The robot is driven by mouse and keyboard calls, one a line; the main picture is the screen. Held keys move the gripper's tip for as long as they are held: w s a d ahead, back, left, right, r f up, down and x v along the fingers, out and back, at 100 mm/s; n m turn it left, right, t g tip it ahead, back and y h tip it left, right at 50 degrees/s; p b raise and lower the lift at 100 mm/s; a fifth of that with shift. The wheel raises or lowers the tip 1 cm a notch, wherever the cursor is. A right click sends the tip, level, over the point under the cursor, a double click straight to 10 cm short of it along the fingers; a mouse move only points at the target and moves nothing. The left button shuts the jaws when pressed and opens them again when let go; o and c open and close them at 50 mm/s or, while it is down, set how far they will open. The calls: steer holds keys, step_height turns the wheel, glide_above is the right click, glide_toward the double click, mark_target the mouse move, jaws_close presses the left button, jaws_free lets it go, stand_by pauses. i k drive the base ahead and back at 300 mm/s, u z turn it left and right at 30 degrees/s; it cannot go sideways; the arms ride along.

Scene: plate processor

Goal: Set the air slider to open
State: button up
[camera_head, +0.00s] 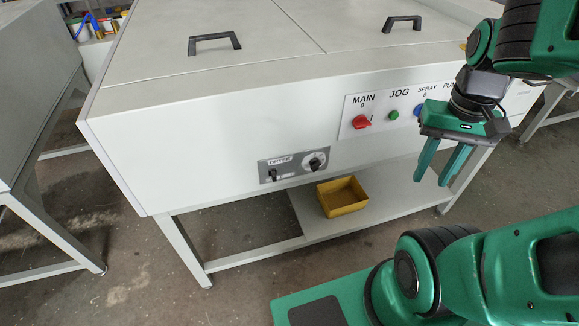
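I cannot make out a part marked as the air slider in this view. The white plate processor (215,140) fills the middle, with its front panel facing me. My gripper (432,181) points down at the right, in front of the processor's right part. Its two green fingers are apart with nothing between them. The gripper and arm hide part of the control row behind them.
A red MAIN switch (362,122) and green JOG button (394,115) sit left of my gripper. A dryer panel (293,165) with a small switch and knob is lower left. A yellow bin (342,208) stands on the lower shelf (395,190). Dark handles (214,38) stick up from the lid.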

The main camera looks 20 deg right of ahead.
mark_target(273, 172)
steer(key=z, duration=0.25)
steer(key=k, duration=1.4)
steer(key=u, duration=0.8)
steer(key=i, duration=0.55)
